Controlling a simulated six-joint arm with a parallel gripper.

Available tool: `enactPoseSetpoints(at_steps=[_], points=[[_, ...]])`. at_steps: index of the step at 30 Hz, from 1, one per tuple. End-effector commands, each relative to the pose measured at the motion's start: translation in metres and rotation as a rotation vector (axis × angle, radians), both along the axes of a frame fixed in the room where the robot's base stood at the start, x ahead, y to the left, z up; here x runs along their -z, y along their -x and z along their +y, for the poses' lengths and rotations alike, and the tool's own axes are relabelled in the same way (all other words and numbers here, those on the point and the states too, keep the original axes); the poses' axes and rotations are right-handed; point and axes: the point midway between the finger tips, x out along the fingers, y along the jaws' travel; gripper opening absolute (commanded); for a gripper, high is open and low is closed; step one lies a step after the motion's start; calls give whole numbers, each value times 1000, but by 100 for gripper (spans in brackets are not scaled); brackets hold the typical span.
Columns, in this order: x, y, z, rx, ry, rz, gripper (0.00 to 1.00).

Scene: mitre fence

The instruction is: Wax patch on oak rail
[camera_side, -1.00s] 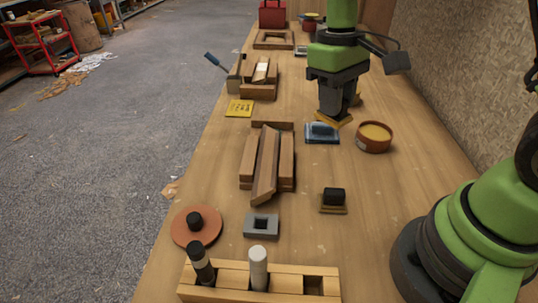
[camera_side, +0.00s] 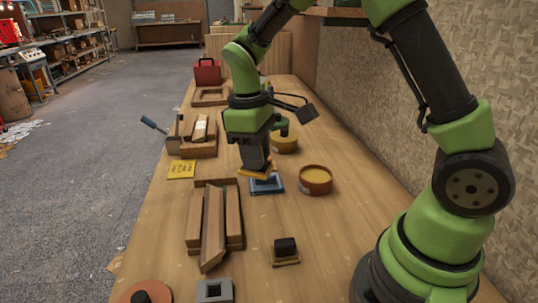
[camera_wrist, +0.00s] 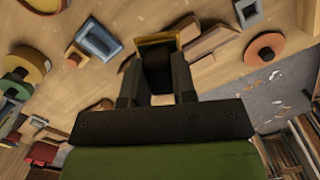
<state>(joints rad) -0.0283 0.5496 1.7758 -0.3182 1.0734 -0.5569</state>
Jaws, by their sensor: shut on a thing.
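My gripper (camera_side: 255,163) is shut on the black handle of a pad with a yellow-tan base (camera_side: 256,172). In the wrist view the black handle (camera_wrist: 158,72) sits between the fingers, with the yellow base (camera_wrist: 156,38) beyond them. The held pad is over the far left part of a blue tray (camera_side: 268,186); I cannot tell whether they touch. The oak rail (camera_side: 213,228) lies lengthwise between two wooden side strips, left of and nearer than the tray. A round tin with yellow contents (camera_side: 316,176) stands right of the tray. No patch on the rail can be made out.
Another black-handled block (camera_side: 285,248) stands right of the rail. A yellow card (camera_side: 181,169) and a blue-handled tool (camera_side: 154,125) are to the left. A grey square block (camera_side: 213,291) and a terracotta disc (camera_side: 145,291) are at the front. A second tin (camera_side: 285,143) is behind.

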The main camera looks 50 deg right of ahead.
Motion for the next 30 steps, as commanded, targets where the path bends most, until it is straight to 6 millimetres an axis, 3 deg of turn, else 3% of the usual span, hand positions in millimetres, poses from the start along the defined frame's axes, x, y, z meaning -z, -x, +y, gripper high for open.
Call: enactPoseSetpoints(at_steps=[9,15,20,30], points=[[33,-69,20,-811,4,-11,2],[48,-91,30,-1146,15,0,2],[52,-98,33,-1250,20,4,2],[53,-98,33,-1260,20,5,2]])
